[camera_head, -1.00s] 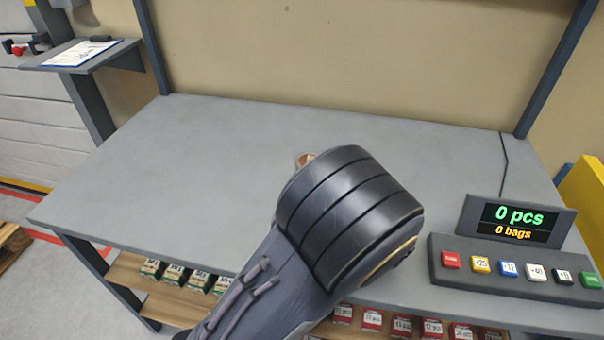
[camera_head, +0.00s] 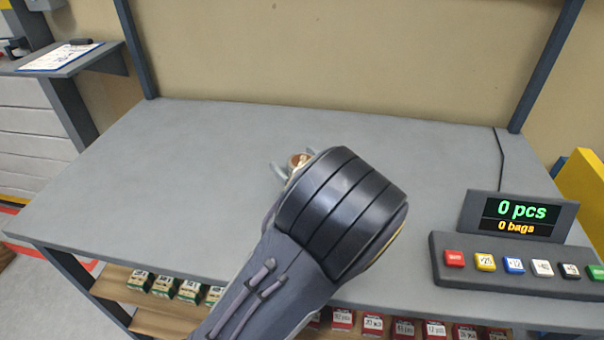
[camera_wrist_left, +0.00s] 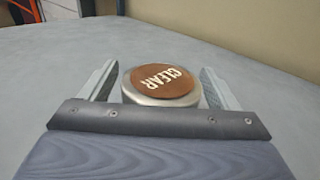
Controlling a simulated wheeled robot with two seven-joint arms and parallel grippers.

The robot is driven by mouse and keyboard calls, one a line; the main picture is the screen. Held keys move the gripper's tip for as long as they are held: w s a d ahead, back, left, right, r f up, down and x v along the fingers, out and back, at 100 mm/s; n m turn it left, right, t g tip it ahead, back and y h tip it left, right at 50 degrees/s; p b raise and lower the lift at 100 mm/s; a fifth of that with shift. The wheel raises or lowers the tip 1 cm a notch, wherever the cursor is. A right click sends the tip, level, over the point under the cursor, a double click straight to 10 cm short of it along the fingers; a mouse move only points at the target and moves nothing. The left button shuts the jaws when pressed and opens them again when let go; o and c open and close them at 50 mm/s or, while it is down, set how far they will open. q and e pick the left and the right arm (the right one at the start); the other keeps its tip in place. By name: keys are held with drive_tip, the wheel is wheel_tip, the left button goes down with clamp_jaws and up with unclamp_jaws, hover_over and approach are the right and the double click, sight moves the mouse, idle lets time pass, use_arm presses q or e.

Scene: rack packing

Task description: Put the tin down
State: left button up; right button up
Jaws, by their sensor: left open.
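The tin (camera_wrist_left: 163,86) is a round silver can with a brown lid marked "CLEAR". In the left wrist view it stands upright on the grey table between the two fingers of my left gripper (camera_wrist_left: 158,88). The fingers are spread, with a gap showing at least on the right side. In the head view only a bit of the tin (camera_head: 297,161) shows behind my left wrist, with the open fingertips (camera_head: 292,168) around it. My right gripper is in neither view.
The grey table (camera_head: 170,180) is clear to the left and behind. A counter display (camera_head: 520,215) and a panel of coloured buttons (camera_head: 520,268) stand at the right. Several small labelled boxes (camera_head: 165,284) sit on the shelf below. A clipboard (camera_head: 60,56) lies on a side ledge.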

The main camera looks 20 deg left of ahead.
use_arm(q)
drive_tip(key=c, duration=1.2)
drive_tip(key=shift+d+r, duration=0.1)
drive_tip(key=shift+r, duration=0.05)
drive_tip(key=shift+r, duration=0.25)
wheel_tip(320, 180, up, 2)
drive_tip(key=shift+r+p, duration=0.2)
drive_tip(key=shift+p, duration=0.45)
drive_tip(key=s+r, duration=0.1)
drive_tip(key=s+d+r+p, duration=0.1)
drive_tip(key=r, duration=0.1)
drive_tip(key=s+d+r+p, duration=0.1)
drive_tip(key=r, duration=0.1)
drive_tip(key=shift+s+r, duration=0.2)
drive_tip(key=shift+s, duration=0.1)
drive_tip(key=s+d+r+p, duration=0.2)
drive_tip(key=s+d+r, duration=0.25)
drive_tip(key=s, duration=0.45)
drive_tip(key=m+t+h+p, duration=0.8)
drive_tip(key=m+h+p, duration=0.1)
drive_tip(key=h+p, duration=0.15)
hover_over(298, 156)
drive_tip(key=s+d, duration=0.2)
drive_tip(key=d, duration=0.4)
drive_tip(key=f, duration=0.4)
drive_tip(key=shift+w+a+f, duration=0.1)
drive_tip(key=shift+w+f, duration=0.15)
